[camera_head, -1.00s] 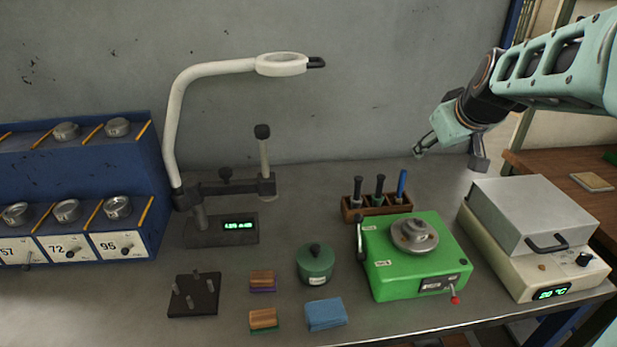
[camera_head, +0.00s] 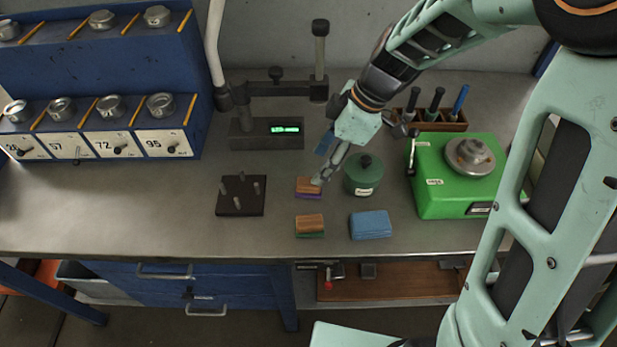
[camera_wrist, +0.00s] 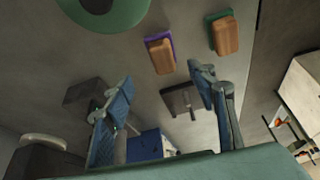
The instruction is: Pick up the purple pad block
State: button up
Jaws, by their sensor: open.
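The purple pad block (camera_head: 308,187) has a brown wooden top and a purple pad underneath. It lies on the grey bench, left of the green lidded pot. In the wrist view the purple pad block (camera_wrist: 160,54) lies ahead of the fingertips, roughly between them. My gripper (camera_head: 322,168) is just above and right of the block in the head view, and its finger partly overlaps the block's right end. In the wrist view my gripper (camera_wrist: 163,78) shows two spread fingers with nothing between them. Contact with the block cannot be told.
The similar green pad block (camera_head: 310,224) lies in front, with a blue cloth (camera_head: 370,225) to its right. The green pot (camera_head: 363,175) stands close right of the block. A dark pegged plate (camera_head: 240,196) is to the left, with free bench between.

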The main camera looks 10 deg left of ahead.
aim_at(309, 181)
jog(key=x, duration=0.7)
jog(key=shift+s+f+p, duration=0.2)
jog(key=shift+f+p, duration=0.2)
jog(key=c, duration=1.2)
